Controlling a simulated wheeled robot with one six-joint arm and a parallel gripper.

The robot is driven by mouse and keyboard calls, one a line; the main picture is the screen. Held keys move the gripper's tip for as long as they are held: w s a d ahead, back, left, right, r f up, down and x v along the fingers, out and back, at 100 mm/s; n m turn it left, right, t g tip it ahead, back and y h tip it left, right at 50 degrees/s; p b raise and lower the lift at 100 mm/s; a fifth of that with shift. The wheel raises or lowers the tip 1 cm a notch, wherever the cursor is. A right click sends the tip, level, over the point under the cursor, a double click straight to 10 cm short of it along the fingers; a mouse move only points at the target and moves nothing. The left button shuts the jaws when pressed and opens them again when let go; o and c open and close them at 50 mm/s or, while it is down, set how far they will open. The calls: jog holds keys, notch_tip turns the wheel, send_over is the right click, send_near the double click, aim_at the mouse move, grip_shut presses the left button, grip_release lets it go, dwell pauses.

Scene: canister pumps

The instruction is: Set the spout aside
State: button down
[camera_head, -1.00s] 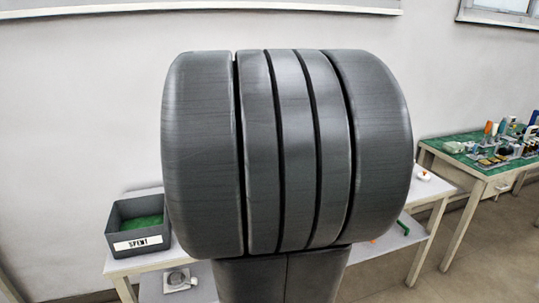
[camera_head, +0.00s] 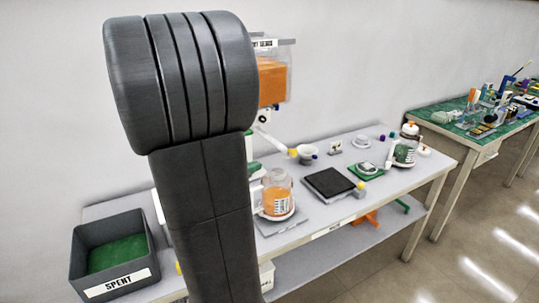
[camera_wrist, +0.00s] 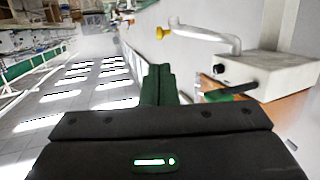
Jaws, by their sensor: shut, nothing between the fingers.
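The spout (camera_wrist: 205,33) is a pale curved tube with a yellow tip, in the upper middle of the wrist view. Its base end is close to a whitish box with a dark knob (camera_wrist: 262,72); I cannot tell if they are joined. My gripper (camera_wrist: 158,72) has its green fingers together, empty, apart from the spout. In the head view a pale tube with a yellow tip, seemingly the spout (camera_head: 271,141), slants down below the orange-filled canister (camera_head: 272,82). My arm hides part of the canister and my gripper there.
A grey bin marked SPENT (camera_head: 120,281) stands at the left of the bench. A cluttered green-topped table (camera_head: 440,122) stands at right.

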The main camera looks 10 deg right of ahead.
aim_at(293, 153)
jog(key=x, duration=1.4)
jog(key=shift+s+d, duration=0.1)
jog(key=shift+s, duration=0.05)
jog(key=shift+w+d+n+t+y, duration=0.25)
jog(key=shift+d+n+t+y, duration=0.2)
jog(key=shift+d, duration=0.2)
jog(key=w+d+n+t+y+b, duration=0.3)
jog(key=w+d+n+y+b, duration=0.1)
jog(key=w+d+b, duration=0.3)
jog(key=shift+w+r+n+t+y+b, duration=0.15)
jog(key=shift+w+n+t+y+b, duration=0.25)
jog(key=shift+y, duration=0.15)
jog(key=shift+r, duration=0.1)
